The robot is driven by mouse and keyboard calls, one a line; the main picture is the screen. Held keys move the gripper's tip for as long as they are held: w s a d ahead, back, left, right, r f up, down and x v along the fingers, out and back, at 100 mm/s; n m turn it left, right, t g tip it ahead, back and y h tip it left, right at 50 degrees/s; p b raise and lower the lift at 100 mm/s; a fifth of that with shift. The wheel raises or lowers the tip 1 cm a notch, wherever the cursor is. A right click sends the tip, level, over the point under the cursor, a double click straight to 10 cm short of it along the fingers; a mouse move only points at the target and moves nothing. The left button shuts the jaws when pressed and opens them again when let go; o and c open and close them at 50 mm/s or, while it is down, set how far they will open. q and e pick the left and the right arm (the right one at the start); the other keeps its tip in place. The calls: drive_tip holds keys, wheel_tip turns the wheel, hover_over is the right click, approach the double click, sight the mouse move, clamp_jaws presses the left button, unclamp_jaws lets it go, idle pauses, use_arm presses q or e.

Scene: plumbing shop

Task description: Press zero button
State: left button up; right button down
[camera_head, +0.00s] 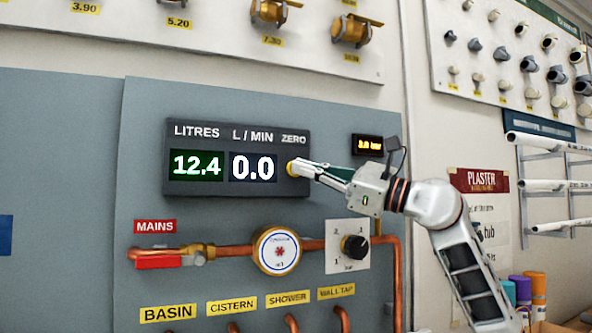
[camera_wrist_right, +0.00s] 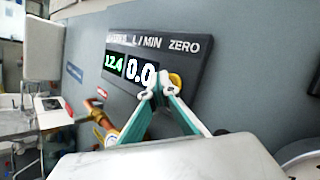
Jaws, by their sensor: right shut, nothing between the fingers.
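The dark meter panel (camera_head: 239,185) is on the grey wall board, with the labels LITRES, L / MIN and ZERO. Its displays read 12.4 and 0.0. The yellow zero button (camera_head: 291,168) sits under the word ZERO and is partly covered by my right gripper (camera_head: 294,168). In the right wrist view the button (camera_wrist_right: 176,79) shows just to the right of the shut fingertips (camera_wrist_right: 158,88). The fingers are empty and close to the button; I cannot tell whether they touch it. My left gripper is not in view.
Below the panel run copper pipes with a round dial (camera_head: 277,251) and a black knob (camera_head: 355,247). A small amber display (camera_head: 368,145) is right of the panel, near my right wrist. Fittings boards hang above, and a pipe rack (camera_head: 550,185) is at the right.

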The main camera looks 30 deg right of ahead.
drive_tip(key=shift+w, duration=0.15)
drive_tip(key=shift+w+r, duration=0.1)
drive_tip(key=shift+w, duration=0.2)
drive_tip(key=shift+w+p, duration=0.1)
drive_tip(key=shift+p, duration=0.2)
idle(0.5)
drive_tip(key=shift+s, duration=0.5)
drive_tip(key=shift+s, duration=0.1)
drive_tip(key=s, duration=0.5)
drive_tip(key=shift+s+a, duration=0.15)
drive_tip(key=shift+s, duration=0.25)
